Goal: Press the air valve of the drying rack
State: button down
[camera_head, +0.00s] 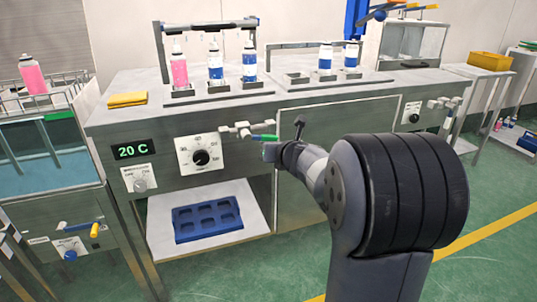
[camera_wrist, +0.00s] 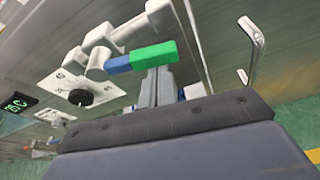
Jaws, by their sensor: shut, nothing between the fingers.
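The air valve (camera_head: 243,130) is a pale pipe fitting with a green handle (camera_head: 264,138) on the front of the bench, under the drying rack (camera_head: 208,97). In the wrist view the green handle (camera_wrist: 154,55) has a blue section by the pale fitting (camera_wrist: 98,50). My gripper (camera_head: 270,150) is shut and empty, just below the handle. In the wrist view my fingertips (camera_wrist: 157,72) reach the lower edge of the green part; I cannot tell if they touch it. My arm hides part of the bench front.
Bottles, one pink and several blue-and-white, stand on the bench top. A dial (camera_head: 201,157) and a 20 C display (camera_head: 132,150) are left of the valve. A metal door handle (camera_head: 299,127) sticks out at right. A blue tray (camera_head: 207,220) lies on the lower shelf.

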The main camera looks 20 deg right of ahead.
jog(key=shift+d+r+n+h, duration=0.15)
jog(key=shift+r+n+h, duration=0.35)
jog(key=shift+r+n, duration=0.35)
jog(key=shift+f, duration=0.1)
notch_tip(320, 180, down, 4)
jog(key=b, duration=0.5)
jog(key=p+v, duration=0.3)
jog(key=v, duration=0.7)
jog(key=shift+d, duration=0.1)
